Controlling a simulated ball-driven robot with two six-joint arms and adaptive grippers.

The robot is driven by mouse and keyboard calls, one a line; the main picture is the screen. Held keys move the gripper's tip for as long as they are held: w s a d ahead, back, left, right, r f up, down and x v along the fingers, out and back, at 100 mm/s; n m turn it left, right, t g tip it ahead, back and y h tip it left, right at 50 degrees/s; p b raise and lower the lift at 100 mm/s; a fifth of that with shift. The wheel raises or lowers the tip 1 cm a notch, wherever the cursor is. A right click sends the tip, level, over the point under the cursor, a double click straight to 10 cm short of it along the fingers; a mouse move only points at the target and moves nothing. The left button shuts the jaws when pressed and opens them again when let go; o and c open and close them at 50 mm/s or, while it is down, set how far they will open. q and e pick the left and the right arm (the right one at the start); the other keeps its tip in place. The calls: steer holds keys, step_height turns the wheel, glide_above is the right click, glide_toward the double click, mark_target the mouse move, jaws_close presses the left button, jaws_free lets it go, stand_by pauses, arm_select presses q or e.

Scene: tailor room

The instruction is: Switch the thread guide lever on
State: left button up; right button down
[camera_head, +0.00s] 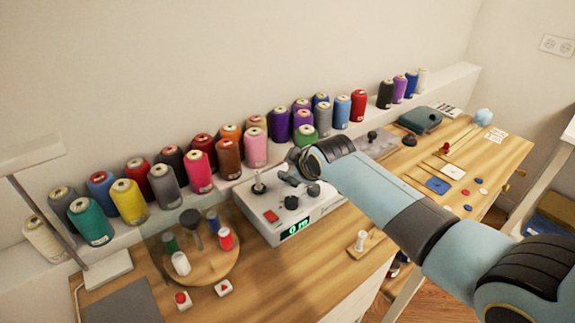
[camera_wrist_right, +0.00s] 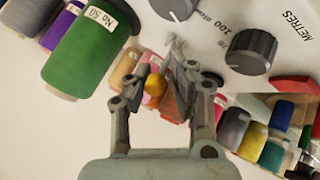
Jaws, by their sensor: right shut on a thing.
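The winder (camera_head: 285,232) is a pale box on the wooden table, with dark knobs, a red button and a lit green display. My right gripper (camera_head: 292,168) is at its back right part, low over its top. The winder's top and black knobs (camera_wrist_right: 251,52) also show there. My left gripper is not in view.
Several thread spools (camera_head: 160,185) line the shelf behind the winder. A green spool (camera_wrist_right: 88,45) is close to the gripper in the wrist view. A round wooden spool stand (camera_head: 212,268) is left of the winder. The table (camera_head: 265,290) in front is mostly clear.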

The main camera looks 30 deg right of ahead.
steer(key=shift+d+r+t+b, duration=0.3)
steer(key=shift+t+b, duration=0.1)
steer(key=shift+t, duration=0.4)
steer(key=shift+s+t, duration=0.1)
steer(key=shift+t, duration=0.2)
steer(key=shift+r, duration=0.1)
steer(key=c, duration=1.6)
jaws_free()
steer(key=shift+c, duration=0.2)
steer(key=o, duration=0.4)
steer(key=shift+s+d, duration=0.1)
steer(key=shift+d, duration=0.05)
steer(key=shift+s+f, duration=0.1)
steer(key=shift+f, duration=0.25)
steer(key=v, duration=1.2)
